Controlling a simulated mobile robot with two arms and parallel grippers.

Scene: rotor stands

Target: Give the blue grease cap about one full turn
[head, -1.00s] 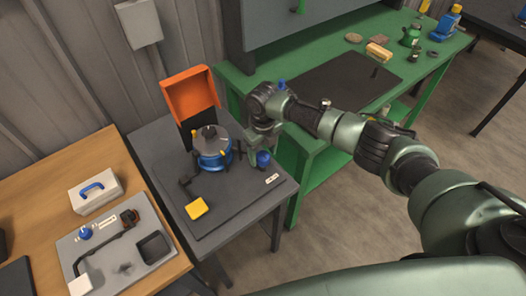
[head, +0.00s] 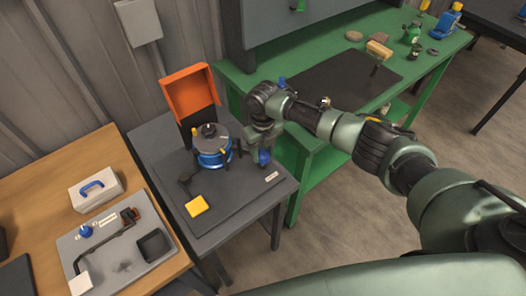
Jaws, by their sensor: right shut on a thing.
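The blue grease cap (head: 264,158) is at the right edge of the dark grey stand, partly covered by my right gripper. My right gripper (head: 264,152) reaches down from above and is shut on the blue cap. The fingertips are small here, and the cap's exact turn angle cannot be made out. My left gripper is not in view.
A blue rotor unit (head: 214,155) with a grey top stands just left of the gripper, before an open orange box (head: 190,92). A yellow block (head: 197,206) lies at the stand's front. A green bench (head: 312,150) stands behind my right arm.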

